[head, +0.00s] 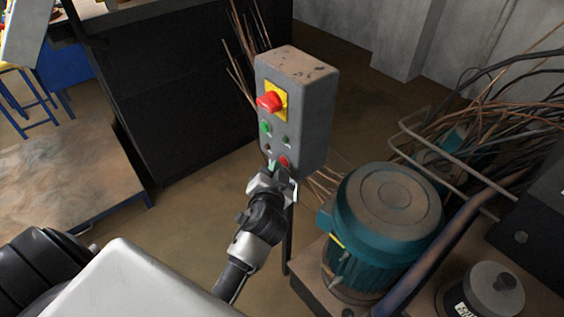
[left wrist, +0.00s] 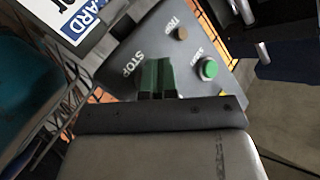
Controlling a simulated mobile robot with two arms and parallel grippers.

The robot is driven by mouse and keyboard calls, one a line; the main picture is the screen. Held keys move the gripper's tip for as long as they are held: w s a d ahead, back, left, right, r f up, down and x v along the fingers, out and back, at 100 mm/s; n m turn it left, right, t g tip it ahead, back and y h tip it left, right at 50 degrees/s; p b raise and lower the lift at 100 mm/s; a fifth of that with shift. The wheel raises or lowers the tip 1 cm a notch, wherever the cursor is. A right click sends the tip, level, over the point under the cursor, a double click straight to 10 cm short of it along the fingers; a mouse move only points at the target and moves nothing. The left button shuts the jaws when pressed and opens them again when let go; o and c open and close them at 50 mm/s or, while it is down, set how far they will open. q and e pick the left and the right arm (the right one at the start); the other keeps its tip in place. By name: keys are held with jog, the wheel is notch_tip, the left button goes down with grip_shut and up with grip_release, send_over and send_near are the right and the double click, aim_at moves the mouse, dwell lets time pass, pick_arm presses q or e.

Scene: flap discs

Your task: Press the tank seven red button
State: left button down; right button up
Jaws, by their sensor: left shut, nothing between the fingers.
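A grey control box (head: 297,120) stands on a thin post. Its front has a large red mushroom button (head: 270,101) on a yellow plate, a green button (head: 265,127) and a small red button (head: 284,161) low on the right. My left gripper (head: 273,167) is shut and empty at the lower front of the box, close beside the small red button. In the left wrist view, the green fingertips (left wrist: 156,78) lie over the panel by the STOP lettering; any button behind them is hidden. A green button (left wrist: 209,68) shows there too. Contact cannot be told. My right gripper is out of view.
A teal motor (head: 385,222) stands right of the box, with thin rods and pipes behind it. A dark cabinet (head: 180,80) is behind left. A wooden platform (head: 65,190) lies at left. Some brown floor is free between platform and box.

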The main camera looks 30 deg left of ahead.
pick_arm(q)
jog(key=shift+s+a, duration=0.25)
jog(key=shift+s, duration=0.45)
jog(key=shift+s+a+p, duration=0.15)
jog(key=shift+s+a, duration=0.15)
jog(key=shift+s, duration=0.45)
jog(key=shift+s+a+p, duration=0.15)
jog(key=shift+s+a, duration=0.2)
jog(key=shift+s, duration=0.45)
jog(key=shift+s+a+p, duration=0.15)
jog(key=shift+s+a, duration=0.15)
jog(key=shift+s, duration=0.45)
